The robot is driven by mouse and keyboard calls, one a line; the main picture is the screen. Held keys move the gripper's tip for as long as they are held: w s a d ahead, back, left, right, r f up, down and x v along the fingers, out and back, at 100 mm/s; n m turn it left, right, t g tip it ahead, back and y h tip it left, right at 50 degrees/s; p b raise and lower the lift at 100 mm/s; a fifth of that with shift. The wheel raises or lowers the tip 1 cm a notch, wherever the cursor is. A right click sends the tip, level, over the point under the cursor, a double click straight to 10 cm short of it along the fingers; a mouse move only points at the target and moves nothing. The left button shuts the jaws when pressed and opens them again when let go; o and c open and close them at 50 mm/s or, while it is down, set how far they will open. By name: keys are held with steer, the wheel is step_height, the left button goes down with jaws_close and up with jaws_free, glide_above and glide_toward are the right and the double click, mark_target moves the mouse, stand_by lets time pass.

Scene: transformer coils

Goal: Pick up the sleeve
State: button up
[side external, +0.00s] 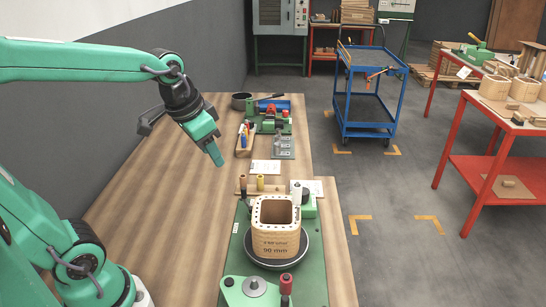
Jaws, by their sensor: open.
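A pale wooden, square, hollow former with rounded corners and holes around its rim (275,228) looks like the sleeve. It stands upright on a dark round plate (290,259) on the green machine bed, with dark print including "90 mm" on its near face. My gripper (216,158) is in the air over the bench, up and to the left of the sleeve and well apart from it. It is open and holds nothing that I can see. Its fingers point down and overlap in this view, so the gap between them is hidden.
Wooden pegs or spools (260,183) stand just behind the sleeve. Paper sheets (265,167), a tool holder (245,140) and a green device (270,121) sit farther back. A red-handled lever (286,283) is in front. The left part of the wooden bench (150,190) is clear.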

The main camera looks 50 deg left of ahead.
steer(key=w+a+f+m+g, duration=0.2)
steer(key=w+a+f, duration=0.3)
steer(key=w, duration=0.5)
steer(key=m+g, duration=0.1)
steer(key=g, duration=0.1)
glide_above(243, 180)
steer(key=f, duration=1)
steer(key=shift+w+f, duration=0.1)
steer(key=shift+w, duration=0.15)
steer(key=shift+a+f, duration=0.2)
steer(key=shift+f, duration=2)
steer(key=shift+a+f, duration=0.15)
steer(key=shift+f, duration=2)
jaws_close()
